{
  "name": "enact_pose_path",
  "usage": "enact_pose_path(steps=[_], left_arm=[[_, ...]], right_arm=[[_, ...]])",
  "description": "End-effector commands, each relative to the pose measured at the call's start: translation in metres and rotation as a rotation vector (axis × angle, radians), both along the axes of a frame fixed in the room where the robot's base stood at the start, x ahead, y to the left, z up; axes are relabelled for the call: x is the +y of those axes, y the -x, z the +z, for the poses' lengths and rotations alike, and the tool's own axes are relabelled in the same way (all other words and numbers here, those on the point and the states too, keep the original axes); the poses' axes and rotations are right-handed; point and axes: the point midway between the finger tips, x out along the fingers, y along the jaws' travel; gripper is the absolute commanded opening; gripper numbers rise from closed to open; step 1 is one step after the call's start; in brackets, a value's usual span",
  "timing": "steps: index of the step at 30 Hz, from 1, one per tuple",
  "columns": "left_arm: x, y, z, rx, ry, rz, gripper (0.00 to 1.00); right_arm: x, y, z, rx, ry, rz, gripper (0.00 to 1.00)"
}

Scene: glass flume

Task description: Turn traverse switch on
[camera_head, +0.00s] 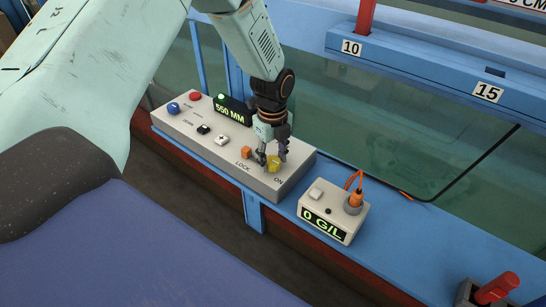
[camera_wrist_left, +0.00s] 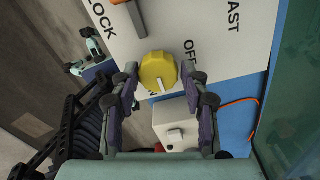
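The traverse switch is a yellow round knob (camera_head: 273,163) at the ON end of the grey control panel (camera_head: 185,127). It also shows in the left wrist view (camera_wrist_left: 158,70), where a white pointer mark lies on its lower side, away from the OFF label (camera_wrist_left: 190,58). My left gripper (camera_head: 272,155) points down at the knob. In the wrist view its two fingers (camera_wrist_left: 161,80) stand on either side of the knob with gaps, open. Whether either finger touches it is hard to tell.
An orange lever (camera_head: 246,153) is by the LOCK label, near my gripper. The display (camera_head: 231,111) reads 550 MM. A small box (camera_head: 332,212) with a 0 G/L display and orange cable stands to the right. The glass flume wall (camera_head: 400,140) rises behind.

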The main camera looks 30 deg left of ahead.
Motion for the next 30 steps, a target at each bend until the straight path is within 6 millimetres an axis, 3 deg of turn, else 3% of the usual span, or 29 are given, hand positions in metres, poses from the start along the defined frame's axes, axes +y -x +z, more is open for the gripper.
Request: enact_pose_path(steps=[5,16,30], left_arm=[[0.000,0.001,-0.001,0.003,0.001,0.002,0.63],[-0.001,0.001,0.004,0.003,0.001,0.003,0.63],[-0.001,0.000,0.091,-0.001,0.001,0.003,0.63]], right_arm=[[0.000,0.000,0.000,0.000,0.000,0.000,0.40],[0.000,0.000,0.000,0.000,0.000,0.000,0.40],[0.000,0.000,0.000,0.000,0.000,0.000,0.40]])
